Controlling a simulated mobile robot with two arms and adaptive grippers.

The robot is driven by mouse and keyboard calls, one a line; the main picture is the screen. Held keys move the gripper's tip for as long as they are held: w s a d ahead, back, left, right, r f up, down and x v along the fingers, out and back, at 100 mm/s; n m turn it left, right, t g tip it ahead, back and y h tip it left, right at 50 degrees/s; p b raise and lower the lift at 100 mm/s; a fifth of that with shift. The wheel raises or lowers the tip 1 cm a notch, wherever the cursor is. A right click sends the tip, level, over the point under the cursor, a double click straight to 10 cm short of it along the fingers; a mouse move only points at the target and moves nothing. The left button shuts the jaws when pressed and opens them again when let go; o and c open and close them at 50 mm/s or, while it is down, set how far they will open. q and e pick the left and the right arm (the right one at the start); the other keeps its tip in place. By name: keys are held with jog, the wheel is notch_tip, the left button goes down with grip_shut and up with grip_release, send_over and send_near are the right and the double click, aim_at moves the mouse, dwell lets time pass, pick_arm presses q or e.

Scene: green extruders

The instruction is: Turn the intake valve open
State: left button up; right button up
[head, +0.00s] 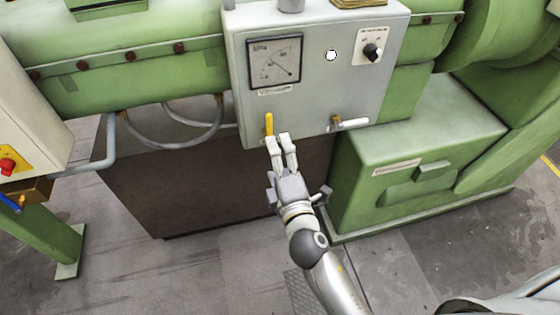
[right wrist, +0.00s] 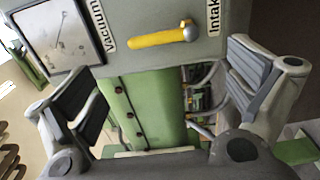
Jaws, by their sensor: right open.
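The intake valve has a yellow lever (head: 268,124) at the lower left of the grey control box (head: 325,90). The lever points up from its pivot in the head view. A partly cut-off "Intak" label (right wrist: 213,17) is beside the pivot. My right gripper (head: 279,142) is open and empty, just below and in front of the lever; it also shows in the right wrist view (right wrist: 167,85). My left gripper is not in view.
A gauge (head: 274,62) and a black knob (head: 372,52) are on the box. A second valve with a white lever (head: 351,123) is to the right. A green machine base (head: 415,150) stands on the right, and a bent pipe (head: 108,140) is on the left.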

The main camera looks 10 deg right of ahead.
jog(key=shift+s, duration=0.9)
jog(key=s+d+f+m+g+b, duration=0.1)
jog(key=s+f+m+g, duration=0.3)
jog(key=f, duration=1.4)
jog(key=s+d+f+m+g, duration=0.15)
jog(key=s+f+g, duration=0.3)
jog(key=f, duration=1.35)
jog(key=s+d+f+m+g, duration=0.2)
jog(key=s+f, duration=0.5)
jog(key=s, duration=0.4)
jog(key=s+d+f+m+g+b, duration=0.1)
jog(key=s+d+f+m+g, duration=0.2)
jog(key=s+d+f+m, duration=0.2)
jog(key=s+d+f+m+g, duration=0.3)
jog(key=s+f, duration=0.7)
jog(key=s, duration=0.6)
jog(key=shift+s+d+f+m+h, duration=0.2)
jog(key=shift+s+d+m+h, duration=0.1)
jog(key=shift+s+d+m, duration=0.1)
